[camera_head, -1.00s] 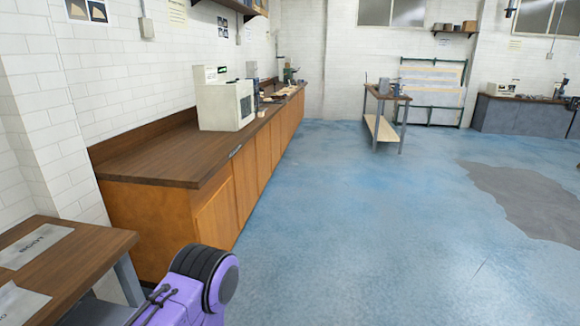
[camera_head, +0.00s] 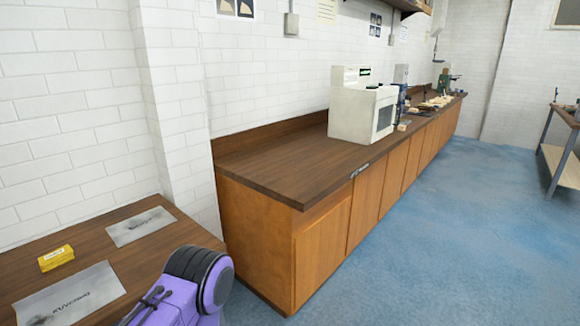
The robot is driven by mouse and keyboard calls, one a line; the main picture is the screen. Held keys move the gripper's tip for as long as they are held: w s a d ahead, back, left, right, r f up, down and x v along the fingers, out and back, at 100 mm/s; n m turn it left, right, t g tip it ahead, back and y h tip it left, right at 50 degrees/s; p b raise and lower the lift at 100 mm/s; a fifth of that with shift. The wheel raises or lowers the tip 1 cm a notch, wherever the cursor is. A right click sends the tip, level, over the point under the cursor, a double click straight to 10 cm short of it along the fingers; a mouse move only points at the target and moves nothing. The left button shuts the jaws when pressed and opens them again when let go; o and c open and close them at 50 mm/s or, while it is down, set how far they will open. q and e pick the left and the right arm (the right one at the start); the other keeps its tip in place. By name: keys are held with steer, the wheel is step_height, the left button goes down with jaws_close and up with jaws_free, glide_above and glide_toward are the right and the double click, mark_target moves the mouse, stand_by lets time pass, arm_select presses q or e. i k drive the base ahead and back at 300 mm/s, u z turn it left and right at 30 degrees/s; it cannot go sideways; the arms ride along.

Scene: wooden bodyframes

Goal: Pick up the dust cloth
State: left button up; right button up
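I cannot pick out a dust cloth for certain. On the brown wooden table at the lower left (camera_head: 190,232) lie two flat, pale grey sheets with dark marks. One sheet (camera_head: 95,283) is near the front with lettering on it, and the other sheet (camera_head: 128,230) is farther back. I cannot tell whether either is cloth or paper. A purple and black part of my arm shows at the bottom, in front of the table's right side. Neither gripper is in view.
A long wooden counter (camera_head: 280,165) runs along the white brick wall, with a white machine (camera_head: 350,105) and several tools on it. A workbench (camera_head: 562,150) stands at the right edge. The blue floor (camera_head: 440,240) right of the counter is clear.

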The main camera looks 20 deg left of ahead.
mark_target(64, 255)
steer(key=u, duration=1)
steer(key=i, duration=0.9)
steer(key=u, duration=0.8)
